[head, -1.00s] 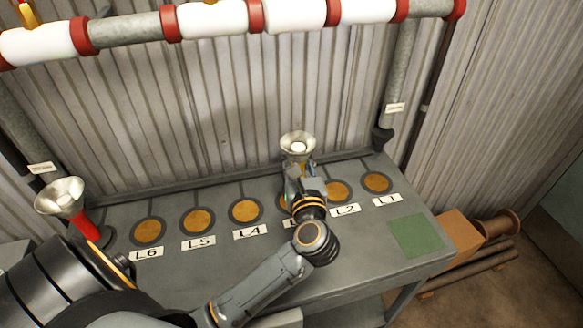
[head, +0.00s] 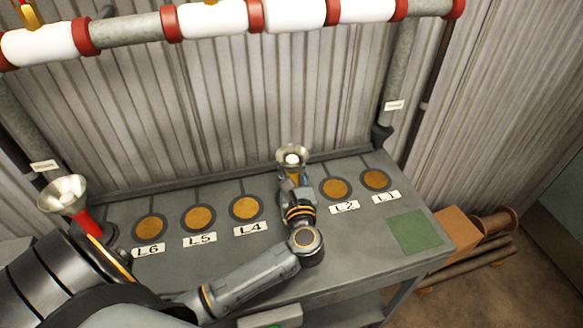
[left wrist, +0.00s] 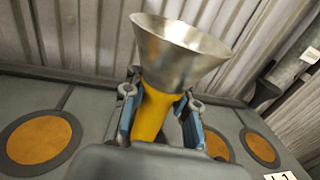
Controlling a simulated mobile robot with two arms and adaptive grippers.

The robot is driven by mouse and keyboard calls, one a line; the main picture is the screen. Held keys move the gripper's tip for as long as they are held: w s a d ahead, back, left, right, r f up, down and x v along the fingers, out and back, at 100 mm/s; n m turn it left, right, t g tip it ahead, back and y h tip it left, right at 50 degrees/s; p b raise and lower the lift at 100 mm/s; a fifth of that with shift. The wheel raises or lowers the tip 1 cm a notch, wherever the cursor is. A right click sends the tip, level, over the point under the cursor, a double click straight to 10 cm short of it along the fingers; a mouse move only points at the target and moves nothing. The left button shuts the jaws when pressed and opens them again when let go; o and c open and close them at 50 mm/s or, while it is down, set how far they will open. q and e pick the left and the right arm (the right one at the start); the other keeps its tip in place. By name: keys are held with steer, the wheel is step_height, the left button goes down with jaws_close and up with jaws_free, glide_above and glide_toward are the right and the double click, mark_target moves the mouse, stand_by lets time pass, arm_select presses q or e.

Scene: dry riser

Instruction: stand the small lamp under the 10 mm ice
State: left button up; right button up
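A lamp with a yellow body and a silver cone-shaped reflector (head: 292,158) is over the bench pad between L4 and L2; that pad and its label are hidden by my arm. My left gripper (head: 294,181) is shut around the yellow body. In the left wrist view the fingers (left wrist: 158,103) lie on both sides of the yellow lamp (left wrist: 182,45), which looks nearly upright. I cannot tell whether its base touches the bench. A red lamp (head: 88,224) with a like reflector stands at the bench's left end. White ice sleeves (head: 297,14) sit on the pipe above. My right gripper is not in view.
The grey bench (head: 330,240) has round orange pads, such as the L4 pad (head: 246,208) and L2 pad (head: 336,188), which look empty. A green square (head: 415,232) lies at its right end. A corrugated wall and vertical pipe (head: 398,75) stand behind.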

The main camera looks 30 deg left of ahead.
arm_select(q)
steer(key=o, duration=0.6)
steer(key=shift+r, duration=0.15)
steer(key=b+v, duration=0.3)
steer(key=v, duration=0.9)
steer(key=shift+s, duration=0.1)
